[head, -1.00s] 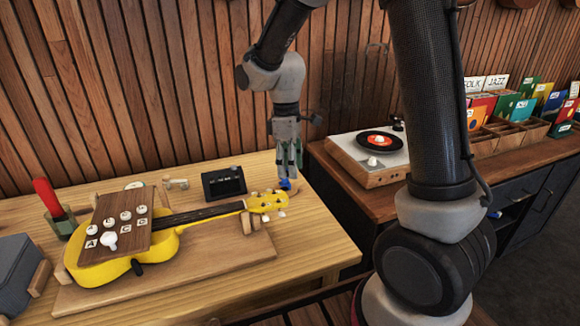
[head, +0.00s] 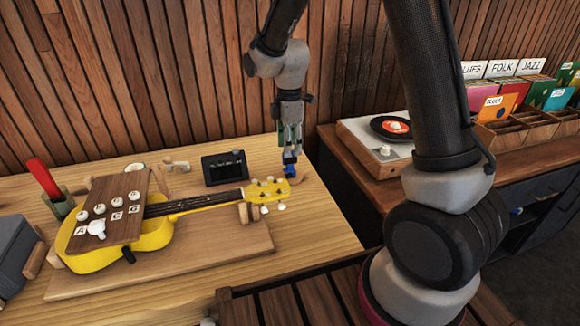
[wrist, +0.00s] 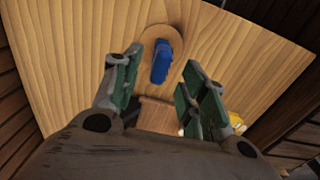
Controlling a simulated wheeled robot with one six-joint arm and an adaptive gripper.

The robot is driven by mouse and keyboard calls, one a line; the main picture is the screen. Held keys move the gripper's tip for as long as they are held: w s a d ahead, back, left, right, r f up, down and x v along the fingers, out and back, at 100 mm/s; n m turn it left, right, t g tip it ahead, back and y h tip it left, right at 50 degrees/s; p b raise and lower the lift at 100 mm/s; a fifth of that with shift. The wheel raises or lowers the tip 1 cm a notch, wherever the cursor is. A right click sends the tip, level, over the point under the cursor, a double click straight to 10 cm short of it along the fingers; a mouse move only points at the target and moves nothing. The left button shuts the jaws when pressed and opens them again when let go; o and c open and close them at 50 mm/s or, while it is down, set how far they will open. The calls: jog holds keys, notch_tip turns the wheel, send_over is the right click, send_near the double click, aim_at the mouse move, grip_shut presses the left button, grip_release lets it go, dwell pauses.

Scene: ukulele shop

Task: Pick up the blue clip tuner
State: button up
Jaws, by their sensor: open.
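The blue clip tuner (wrist: 161,61) lies on a small round-ended wooden piece (wrist: 178,38) on the workbench in the wrist view. It shows in the head view as a small blue shape (head: 291,168) under my gripper. My gripper (head: 290,158) points down over the bench's right end, close by the ukulele's headstock. In the wrist view my gripper (wrist: 163,70) has its green-padded fingers spread apart, with the tuner ahead in the gap between them and nothing held. From these views I cannot tell how far the fingertips are above the tuner.
A yellow ukulele (head: 150,232) lies on a wooden board (head: 215,258), its headstock (head: 268,190) just left of my gripper. A black device (head: 224,168) stands behind the neck. A record player (head: 372,150) sits on the right-hand cabinet.

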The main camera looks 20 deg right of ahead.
aim_at(290, 164)
notch_tip(290, 164, down, 4)
jog(key=shift+r, duration=0.2)
grip_shut()
jog(key=shift+r, duration=0.1)
